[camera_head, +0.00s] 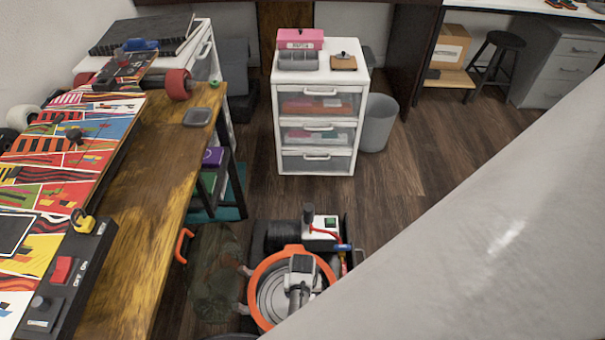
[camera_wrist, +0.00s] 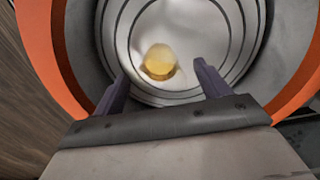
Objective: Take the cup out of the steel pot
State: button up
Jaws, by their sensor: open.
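The steel pot (camera_head: 270,297) has a wide orange rim and stands low on the floor area, at the bottom middle of the head view. In the wrist view its ringed steel inside (camera_wrist: 85,42) fills the upper part. A small round amber thing (camera_wrist: 160,62), which looks like the cup, lies at the pot's bottom with a whitish patch around it. Its full outline is unclear. My gripper (camera_wrist: 161,76) is open and empty, pointing down into the pot. Its two dark fingers stand either side of the amber thing in the picture; the depth between them cannot be told.
A black-and-white machine (camera_head: 320,228) with hoses adjoins the pot's far side. A wooden workbench (camera_head: 150,205) with painted boards (camera_head: 60,180) stands left. A white drawer unit (camera_head: 318,125) and grey bin (camera_head: 378,122) stand behind. Open floor lies to the right.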

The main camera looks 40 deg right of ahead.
jog(key=c, duration=1)
jog(key=shift+c, duration=0.2)
jog(key=shift+r, duration=0.2)
